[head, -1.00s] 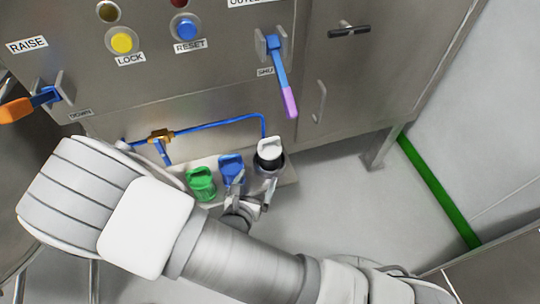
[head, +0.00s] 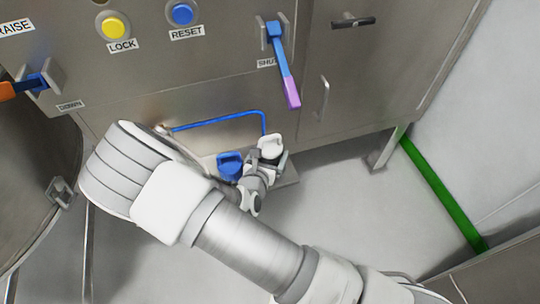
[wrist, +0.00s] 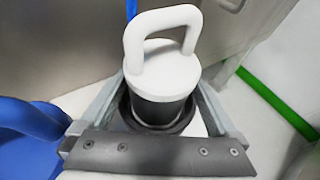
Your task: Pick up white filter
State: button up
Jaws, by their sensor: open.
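The white filter (head: 270,147) has a white cap with a loop handle and stands upright on a low shelf below the cabinet. In the wrist view the white filter (wrist: 162,70) shows a dark lower body in a dark ring. My gripper (head: 270,168) is at the filter. In the wrist view the open fingers of my gripper (wrist: 160,100) lie on either side of its dark body, with a gap visible. The lower end of the filter is hidden by the gripper's palm.
A blue filter (head: 230,165) stands just left of the white one, close to my gripper; it also shows in the wrist view (wrist: 30,120). A blue pipe (head: 215,121) runs behind. The cabinet (head: 200,85) rises above. The floor to the right is clear.

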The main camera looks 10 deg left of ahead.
jog(key=c, duration=1.2)
